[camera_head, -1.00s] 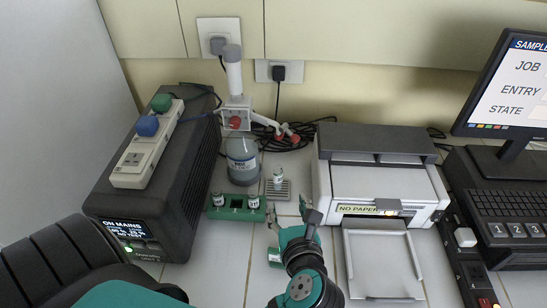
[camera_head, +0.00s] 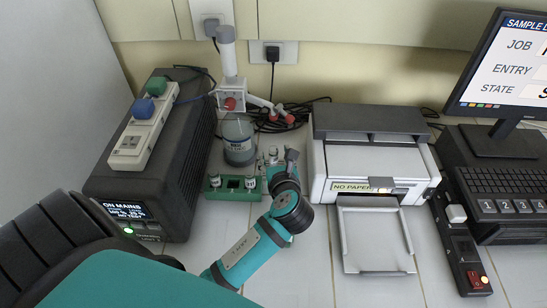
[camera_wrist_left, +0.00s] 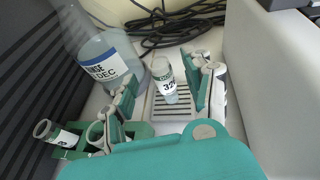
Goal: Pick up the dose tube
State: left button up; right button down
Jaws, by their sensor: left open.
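A small capped tube with a white label (camera_wrist_left: 165,82) stands upright on a slotted grey grate in the left wrist view; I take it as the dose tube. In the head view it shows (camera_head: 273,154) beside my left gripper (camera_head: 283,163). My left gripper (camera_wrist_left: 162,97) is open, with one finger on each side of the tube's near side in the wrist view. Whether a finger touches the tube cannot be told. A green rack (camera_head: 233,195) with similar tubes (camera_head: 215,181) stands to the left. My right gripper is not in view.
A rinse bottle (camera_head: 239,140) stands behind the rack, left of the tube. A printer (camera_head: 370,160) is close on the right. A dark power unit (camera_head: 180,190) stands at left. Loose black cables (camera_wrist_left: 180,25) lie behind the grate (camera_wrist_left: 172,113).

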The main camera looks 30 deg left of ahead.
aim_at(274, 153)
pick_arm(q)
jog(key=x, duration=0.3)
jog(key=shift+w+a+f, duration=0.15)
jog(key=shift+w+a, duration=0.1)
jog(key=shift+w, duration=0.05)
jog(key=shift+s, duration=0.1)
grip_shut()
